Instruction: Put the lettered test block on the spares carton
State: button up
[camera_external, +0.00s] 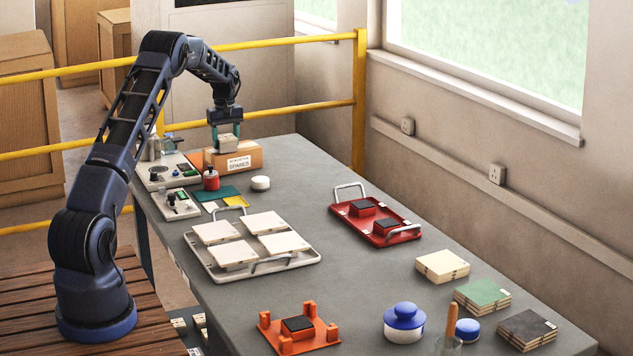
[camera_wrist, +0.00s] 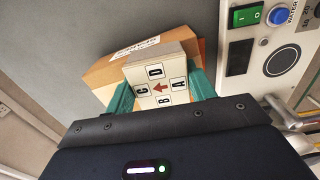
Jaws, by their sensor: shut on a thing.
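The lettered test block (camera_external: 228,144) is a pale grey-beige block. The spares carton (camera_external: 248,157) is a brown cardboard box with a white SPARES label, at the far end of the bench. The carton (camera_wrist: 100,74) lies behind the block in the wrist view. The block is over the carton's top; I cannot tell whether they touch.
A control panel (camera_external: 155,176) with buttons stands left of the carton. A tray of tiles (camera_external: 303,262) and a red tray (camera_external: 343,209) lie nearer. A yellow rail (camera_external: 359,100) runs behind.

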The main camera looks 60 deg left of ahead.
aim_at(226, 137)
jog(key=shift+f, duration=0.15)
jog(key=o, duration=1.2)
jog(key=shift+o, duration=0.2)
notch_tip(226, 137, up, 12)
